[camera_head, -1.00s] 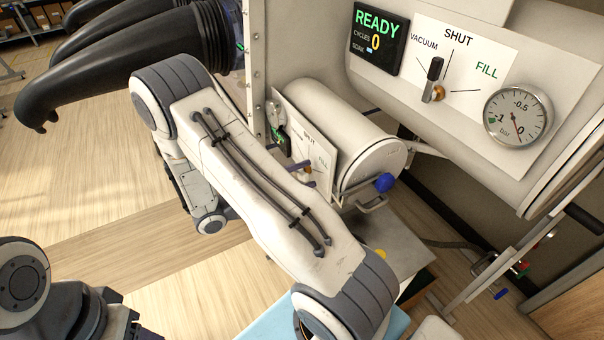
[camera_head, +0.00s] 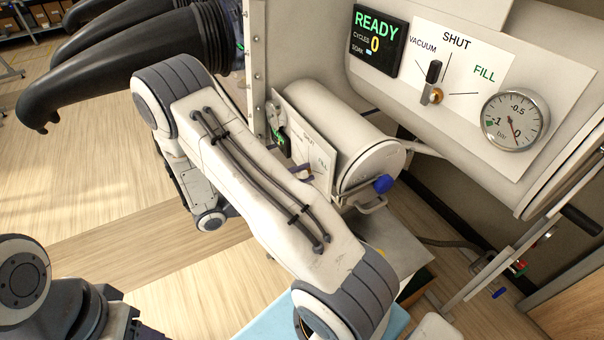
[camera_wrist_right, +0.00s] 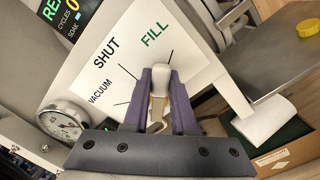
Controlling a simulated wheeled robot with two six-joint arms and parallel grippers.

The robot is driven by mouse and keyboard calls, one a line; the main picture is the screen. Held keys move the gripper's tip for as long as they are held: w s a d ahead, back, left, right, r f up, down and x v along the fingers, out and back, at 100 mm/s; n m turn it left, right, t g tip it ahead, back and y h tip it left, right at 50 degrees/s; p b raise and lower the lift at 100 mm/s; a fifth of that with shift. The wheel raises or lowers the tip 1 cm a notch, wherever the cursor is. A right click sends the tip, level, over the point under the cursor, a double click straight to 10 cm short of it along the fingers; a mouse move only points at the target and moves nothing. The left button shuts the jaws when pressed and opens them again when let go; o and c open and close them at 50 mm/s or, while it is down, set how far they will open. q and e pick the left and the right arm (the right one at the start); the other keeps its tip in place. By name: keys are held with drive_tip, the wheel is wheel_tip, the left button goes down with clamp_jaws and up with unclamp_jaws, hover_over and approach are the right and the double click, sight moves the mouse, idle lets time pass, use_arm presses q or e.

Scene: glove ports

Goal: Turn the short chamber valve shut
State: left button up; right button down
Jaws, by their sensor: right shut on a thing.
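The short chamber (camera_head: 335,125) is the small white cylinder in the middle of the head view, with a blue knob (camera_head: 383,184) at its end. Its white valve panel (camera_head: 318,158) is partly hidden by my right arm. In the wrist view the panel (camera_wrist_right: 122,45) reads VACUUM, SHUT and FILL. The pale valve handle (camera_wrist_right: 161,76) points roughly toward FILL. My right gripper (camera_wrist_right: 163,88) is shut on it, a purple finger on each side. In the head view the right gripper (camera_head: 304,172) is small at the panel. My left arm is at the bottom left, its fingers unseen.
The large chamber's panel (camera_head: 470,60) has its own lever (camera_head: 433,80) and a gauge (camera_head: 515,120). A READY display (camera_head: 377,38) is beside it. Black gloves (camera_head: 125,50) stick out at upper left. A grey table (camera_head: 385,245) stands below the short chamber.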

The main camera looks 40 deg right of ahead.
drive_tip(key=n, duration=0.1)
drive_tip(key=w+r+n+p, duration=0.1)
drive_tip(key=shift+n, duration=0.4)
drive_tip(key=n+p, duration=0.1)
drive_tip(key=n, duration=0.1)
drive_tip(key=shift+w+d+r+n+p, duration=0.2)
drive_tip(key=shift+w+n+p, duration=0.15)
drive_tip(key=shift+w+n, duration=0.05)
drive_tip(key=shift+w+d+n+p, duration=0.1)
drive_tip(key=shift+w+n+p, duration=0.3)
drive_tip(key=shift+n, duration=0.65)
drive_tip(key=shift+w+d+n+p, duration=0.1)
drive_tip(key=shift+w+n+p, duration=0.25)
drive_tip(key=shift+n, duration=0.7)
drive_tip(key=c, duration=0.7)
unclamp_jaws()
